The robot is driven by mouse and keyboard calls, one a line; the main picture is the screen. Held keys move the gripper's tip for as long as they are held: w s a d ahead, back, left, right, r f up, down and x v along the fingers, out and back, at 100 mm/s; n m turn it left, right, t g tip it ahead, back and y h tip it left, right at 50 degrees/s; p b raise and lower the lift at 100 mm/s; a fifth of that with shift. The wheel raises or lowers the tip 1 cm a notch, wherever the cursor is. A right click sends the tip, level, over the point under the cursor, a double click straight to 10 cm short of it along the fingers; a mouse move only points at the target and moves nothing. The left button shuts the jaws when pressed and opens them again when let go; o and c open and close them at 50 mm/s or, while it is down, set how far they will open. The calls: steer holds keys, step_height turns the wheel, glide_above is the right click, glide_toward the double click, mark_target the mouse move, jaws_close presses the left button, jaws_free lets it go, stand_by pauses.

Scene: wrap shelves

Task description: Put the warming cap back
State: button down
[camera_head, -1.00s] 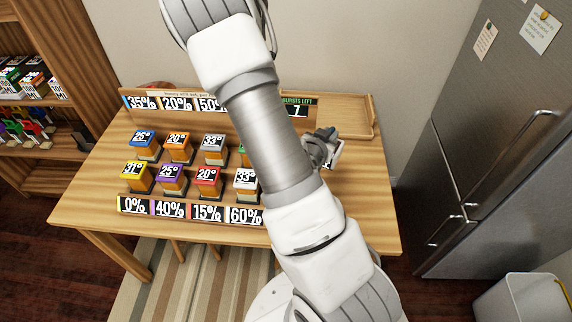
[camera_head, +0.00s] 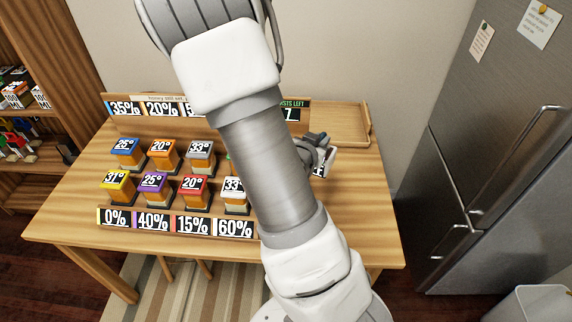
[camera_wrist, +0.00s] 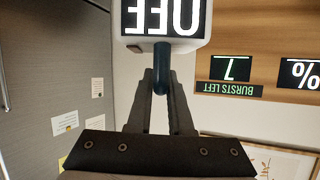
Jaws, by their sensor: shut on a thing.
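The warming cap (camera_wrist: 190,43) is a white block with a black display reading "OFF", upside down in the wrist view. A dark blue handle (camera_wrist: 160,62) sticks out of it. My gripper (camera_wrist: 160,85) is shut on this handle. In the head view my gripper (camera_head: 318,140) is over the right part of the table, beside my arm, with part of the cap (camera_head: 325,163) showing. Several honey jars with coloured lids stand in two rows, among them a red one (camera_head: 194,190) and a white one (camera_head: 236,195). My arm hides most of a green-lidded jar.
Percentage labels line the table's (camera_head: 75,215) front strip and back board. A "BURSTS LEFT" display (camera_wrist: 232,70) sits on the board. An empty wooden tray (camera_head: 335,140) lies back right. A fridge (camera_head: 500,150) stands right, a shelf (camera_head: 60,60) left.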

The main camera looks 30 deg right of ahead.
steer(key=shift+w+a+f+b, duration=0.2)
steer(key=shift+f+b, duration=0.2)
steer(key=shift+b, duration=0.4)
steer(key=shift+w+a+f, duration=0.7)
steer(key=shift+w+f, duration=0.7)
steer(key=shift+f, duration=0.15)
steer(key=shift+w+a+f, duration=0.65)
steer(key=shift+w+f, duration=0.7)
steer(key=shift+f, duration=0.15)
steer(key=shift+w+a+f, duration=0.7)
steer(key=shift+w+f, duration=0.7)
steer(key=shift+f, duration=0.15)
steer(key=shift+f, duration=0.15)
steer(key=c, duration=0.8)
jaws_free()
